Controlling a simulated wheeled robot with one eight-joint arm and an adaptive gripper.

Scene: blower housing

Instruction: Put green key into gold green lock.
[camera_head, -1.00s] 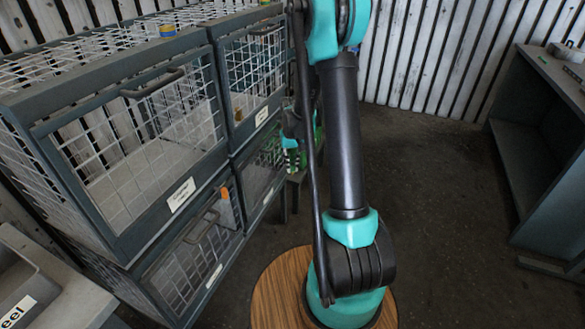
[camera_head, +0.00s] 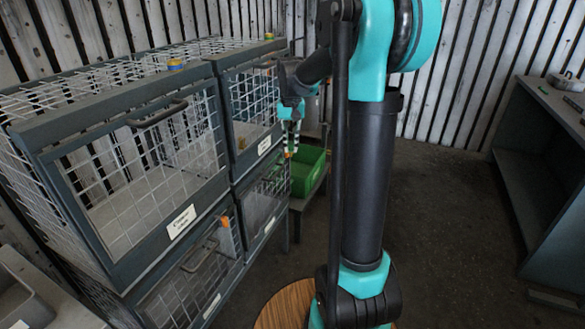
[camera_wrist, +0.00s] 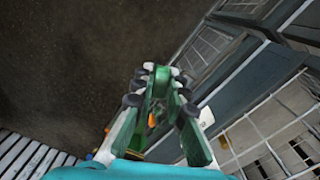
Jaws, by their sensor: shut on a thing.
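My gripper (camera_head: 289,150) hangs beside the right-hand cages in the head view, fingers pointing down. In the wrist view my gripper (camera_wrist: 158,78) is closed around a small green piece (camera_wrist: 157,85), which appears to be the green key; the fingers hide much of it. A small gold lock-like piece (camera_head: 241,143) is on the upper right cage door, to the left of my gripper. An orange lock-like piece (camera_head: 226,222) is on the lower left cage. I cannot tell which one is the gold green lock.
Wire cages (camera_head: 125,170) with labelled doors fill the left. Small blue-and-yellow (camera_head: 176,65) and green-yellow (camera_head: 268,36) objects sit on top. A green bin (camera_head: 308,172) stands on a low stand behind my gripper. A grey shelf (camera_head: 540,150) is at right. Floor between is clear.

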